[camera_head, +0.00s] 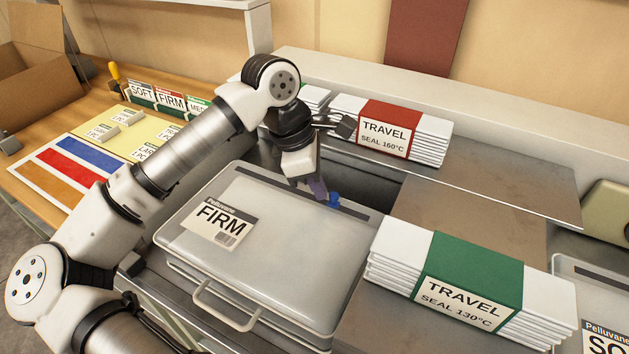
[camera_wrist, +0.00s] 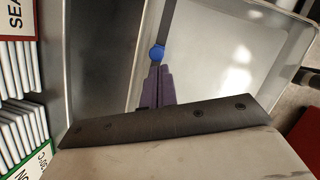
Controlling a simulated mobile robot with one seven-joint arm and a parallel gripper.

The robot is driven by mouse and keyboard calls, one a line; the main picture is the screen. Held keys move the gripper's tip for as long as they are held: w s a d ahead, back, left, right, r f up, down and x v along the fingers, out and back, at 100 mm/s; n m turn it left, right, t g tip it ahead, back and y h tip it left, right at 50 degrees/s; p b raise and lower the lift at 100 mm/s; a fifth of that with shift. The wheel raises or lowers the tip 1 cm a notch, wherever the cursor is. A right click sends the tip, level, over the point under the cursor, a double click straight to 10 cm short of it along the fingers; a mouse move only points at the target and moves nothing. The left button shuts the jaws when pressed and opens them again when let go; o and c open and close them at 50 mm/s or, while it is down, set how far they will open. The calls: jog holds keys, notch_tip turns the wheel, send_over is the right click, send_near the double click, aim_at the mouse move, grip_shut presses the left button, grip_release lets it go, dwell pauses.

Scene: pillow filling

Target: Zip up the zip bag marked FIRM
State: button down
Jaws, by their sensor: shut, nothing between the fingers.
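The zip bag marked FIRM (camera_head: 275,265) lies flat on the metal bench, a clear bag with a handle at its near side and a FIRM label (camera_head: 220,220). A dark zip track (camera_head: 270,183) runs along its far edge. The blue zip slider (camera_head: 334,199) sits near the right end of the track; it also shows in the wrist view (camera_wrist: 157,53). My gripper (camera_head: 319,193) is over the far edge of the bag, its purple fingers shut and empty, with the tips right beside the slider. In the wrist view the fingers (camera_wrist: 157,75) point at the slider; whether they touch it I cannot tell.
A green-banded TRAVEL stack (camera_head: 475,270) stands just right of the bag. A red-banded TRAVEL stack (camera_head: 390,130) stands on the shelf behind. Another bag (camera_head: 590,275) is at the far right. SOFT, FIRM and a third card (camera_head: 170,103) stand on the wooden table at left.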

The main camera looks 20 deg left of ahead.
aim_at(353, 216)
jog(key=d+b, duration=0.2)
jog(key=d, duration=0.1)
jog(key=d+b, duration=0.1)
jog(key=b, duration=0.1)
jog(key=shift+s+d+f, duration=0.2)
jog(key=shift+s+d, duration=0.05)
jog(key=shift+s, duration=0.15)
jog(key=shift+s+d+r, duration=0.1)
jog(key=shift+d+r, duration=0.1)
jog(key=shift+d, duration=0.2)
jog(key=shift+a, duration=0.1)
